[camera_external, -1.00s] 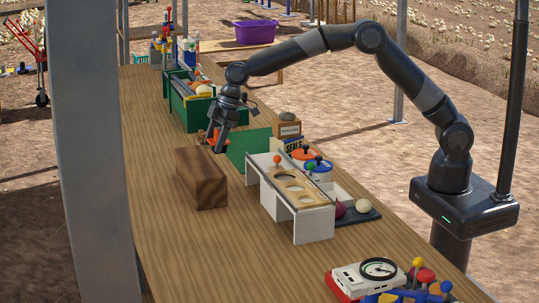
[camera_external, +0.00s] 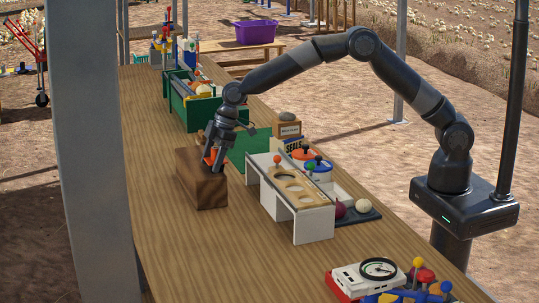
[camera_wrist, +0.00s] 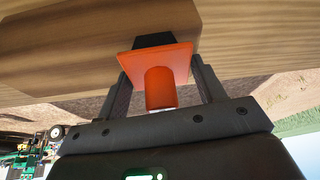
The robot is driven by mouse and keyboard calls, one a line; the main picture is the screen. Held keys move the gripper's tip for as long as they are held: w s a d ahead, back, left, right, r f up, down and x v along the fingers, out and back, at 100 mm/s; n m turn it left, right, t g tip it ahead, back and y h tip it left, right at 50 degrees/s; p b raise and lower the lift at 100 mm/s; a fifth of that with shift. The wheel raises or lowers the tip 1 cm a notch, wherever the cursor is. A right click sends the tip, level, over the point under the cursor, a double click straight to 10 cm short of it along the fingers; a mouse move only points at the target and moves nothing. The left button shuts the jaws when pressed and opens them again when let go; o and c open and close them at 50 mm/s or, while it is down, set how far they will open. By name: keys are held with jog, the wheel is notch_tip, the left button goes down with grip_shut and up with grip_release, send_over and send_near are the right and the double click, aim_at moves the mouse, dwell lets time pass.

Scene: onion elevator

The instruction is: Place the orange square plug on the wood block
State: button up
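The orange square plug (camera_wrist: 156,62) sits between the two fingers of my gripper (camera_wrist: 160,68) in the wrist view, its square plate across the fingertips and a dark part on its far side. It also shows as a small orange patch (camera_external: 210,155) in the outside view, partly hidden by my gripper (camera_external: 213,163). The wood block (camera_external: 202,192) is a dark brown block on the table. The block fills the upper part of the wrist view (camera_wrist: 75,45). I cannot tell whether the plug touches the block.
A white stand with round holes (camera_external: 310,222) stands to the right of the block. A green crate (camera_external: 196,112) is farther back on the wooden table (camera_external: 165,260). A green mat (camera_external: 240,150) lies between them. The table's front left area is clear.

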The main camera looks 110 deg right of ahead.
jog(key=o, duration=0.3)
jog(key=shift+o, duration=0.2)
jog(key=a+v, duration=0.1)
jog(key=v, duration=1)
jog(key=s+a+r, duration=0.6)
jog(key=s+a, duration=0.1)
jog(key=s, duration=0.3)
jog(key=s+a+r, duration=0.6)
jog(key=s+r, duration=0.1)
jog(key=s, duration=0.2)
jog(key=s+a+f, duration=0.1)
jog(key=s+a, duration=0.1)
jog(key=s, duration=0.6)
jog(key=s+a+f+m, duration=0.1)
jog(key=s+a+f, duration=0.1)
jog(key=s, duration=0.7)
jog(key=s+a+f+t, duration=0.1)
jog(key=s+a+f, duration=0.1)
jog(key=s, duration=0.7)
jog(key=shift+a+m+h, duration=0.3)
jog(key=shift+a+m, duration=0.1)
jog(key=shift+a, duration=0.2)
jog(key=shift+f, duration=0.1)
